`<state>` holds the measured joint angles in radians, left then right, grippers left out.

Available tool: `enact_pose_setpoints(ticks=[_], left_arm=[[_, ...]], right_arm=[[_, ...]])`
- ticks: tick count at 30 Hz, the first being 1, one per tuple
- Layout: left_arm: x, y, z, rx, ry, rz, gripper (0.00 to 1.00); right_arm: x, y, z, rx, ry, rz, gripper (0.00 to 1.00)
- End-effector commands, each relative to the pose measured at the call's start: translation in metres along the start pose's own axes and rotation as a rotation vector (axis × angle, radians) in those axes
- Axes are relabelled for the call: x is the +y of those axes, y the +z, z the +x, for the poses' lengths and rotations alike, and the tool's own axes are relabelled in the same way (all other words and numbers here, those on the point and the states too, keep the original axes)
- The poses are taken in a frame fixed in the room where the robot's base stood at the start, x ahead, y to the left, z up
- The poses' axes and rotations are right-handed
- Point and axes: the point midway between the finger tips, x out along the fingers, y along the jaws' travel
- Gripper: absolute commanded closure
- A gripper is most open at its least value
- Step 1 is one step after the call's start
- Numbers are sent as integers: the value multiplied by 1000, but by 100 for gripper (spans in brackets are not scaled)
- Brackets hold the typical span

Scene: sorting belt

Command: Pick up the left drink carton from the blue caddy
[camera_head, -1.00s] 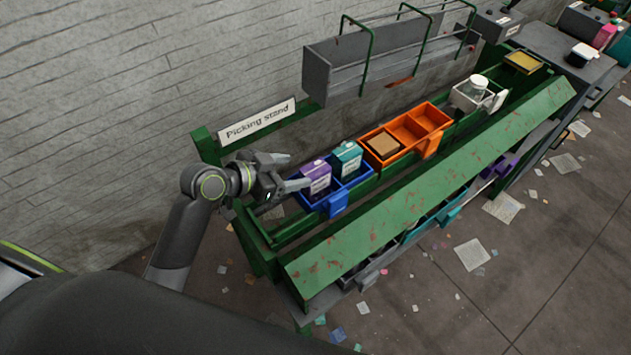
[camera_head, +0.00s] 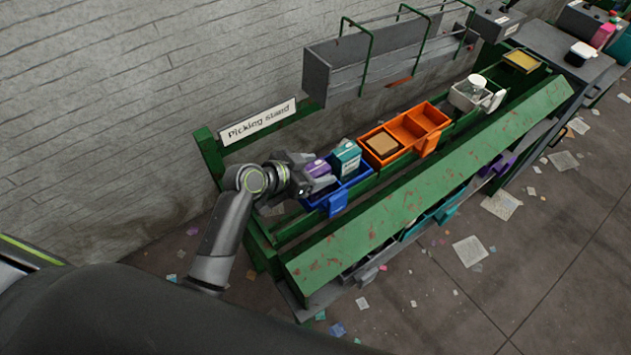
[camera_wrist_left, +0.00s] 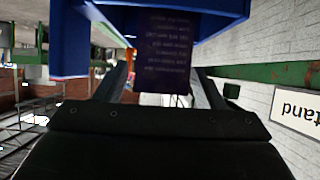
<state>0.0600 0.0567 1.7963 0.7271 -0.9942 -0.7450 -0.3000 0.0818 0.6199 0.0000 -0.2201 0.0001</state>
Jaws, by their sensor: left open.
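The blue caddy (camera_head: 358,184) stands on the green stand and holds two drink cartons. The left carton is purple (camera_head: 317,168) and partly hidden by my gripper in the head view. The right carton is teal (camera_head: 347,158). My left gripper (camera_head: 322,172) is open at the purple carton, with its fingers apart. In the left wrist view the purple carton (camera_wrist_left: 165,55), with its printed text, shows between the two fingers (camera_wrist_left: 160,85), and the blue caddy wall (camera_wrist_left: 68,40) is close by. Whether the fingers touch the carton I cannot tell. My right gripper is out of view.
An orange caddy (camera_head: 433,140) with a brown box (camera_head: 382,145) stands to the right of the blue one. Beyond it is a white caddy (camera_head: 462,101) with a jar (camera_head: 475,86). A "Picking stand" sign (camera_head: 258,121) is behind my gripper. A green sloped rail (camera_head: 430,190) runs along the front.

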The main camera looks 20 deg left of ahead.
Motion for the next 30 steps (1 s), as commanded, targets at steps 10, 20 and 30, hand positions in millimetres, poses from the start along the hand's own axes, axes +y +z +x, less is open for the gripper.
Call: enact_pose_setpoints(ticks=[10, 20, 30], left_arm=[[0, 0, 0, 0, 0, 0, 77], [0, 0, -1, 0, 0, 0, 95], [-1, -38, -20, 5, -1, 7, 95]], right_arm=[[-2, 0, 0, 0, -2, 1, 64], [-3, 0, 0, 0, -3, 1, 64], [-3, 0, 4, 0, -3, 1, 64]])
